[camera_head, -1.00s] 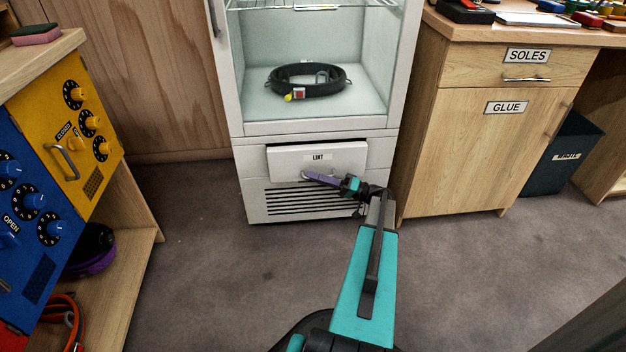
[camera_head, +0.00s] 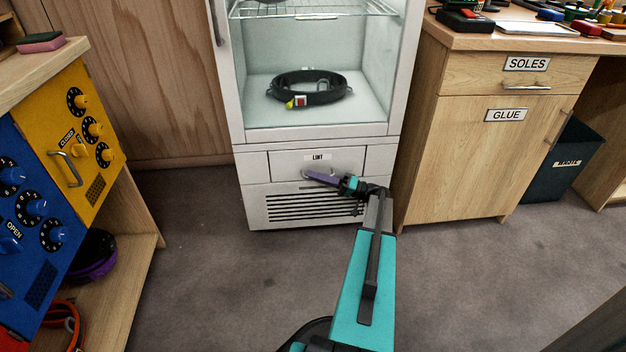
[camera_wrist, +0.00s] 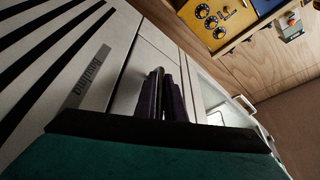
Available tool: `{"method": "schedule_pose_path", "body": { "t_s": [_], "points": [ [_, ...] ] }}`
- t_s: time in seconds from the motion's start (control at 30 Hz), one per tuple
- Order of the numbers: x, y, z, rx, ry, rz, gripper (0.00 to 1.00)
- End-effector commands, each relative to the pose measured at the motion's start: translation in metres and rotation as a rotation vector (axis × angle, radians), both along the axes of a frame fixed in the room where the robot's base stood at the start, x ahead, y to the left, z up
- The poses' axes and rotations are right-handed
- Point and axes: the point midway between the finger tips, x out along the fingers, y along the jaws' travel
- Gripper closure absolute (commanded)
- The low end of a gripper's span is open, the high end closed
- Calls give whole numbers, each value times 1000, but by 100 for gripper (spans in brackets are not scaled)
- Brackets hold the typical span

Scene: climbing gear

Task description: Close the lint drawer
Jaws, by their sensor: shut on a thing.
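The lint drawer (camera_head: 285,163) is the pale panel labelled LINT low on the white cabinet (camera_head: 318,138). Its front now looks flush with the cabinet face around it. My gripper (camera_head: 310,174), with purple fingers, is at the lower middle of the drawer front, shut on the drawer's handle. The fingers hide most of the handle. In the wrist view my gripper's fingers (camera_wrist: 161,95) are close together with a thin metal bar between them, against the drawer front.
A vent grille (camera_head: 300,205) is below the drawer. Above it, the open compartment holds a black harness-like ring (camera_head: 322,97). A wooden cupboard (camera_head: 480,155) stands close on the right. A blue and yellow dial panel (camera_head: 85,120) is at the left. Grey floor (camera_head: 200,240) between is clear.

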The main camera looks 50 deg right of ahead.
Motion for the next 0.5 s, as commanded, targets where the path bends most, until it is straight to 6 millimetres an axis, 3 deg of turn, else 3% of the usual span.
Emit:
{"method": "schedule_pose_path", "body": {
  "t_s": [0.07,0.1,0.13,0.5],
  "points": [
    [4,-5,2,4,-1,-13,100],
    [5,-5,2,4,-1,-13,87],
    [5,-5,2,3,-2,-13,84],
    [2,-5,1,1,1,-12,84]
  ]
}}
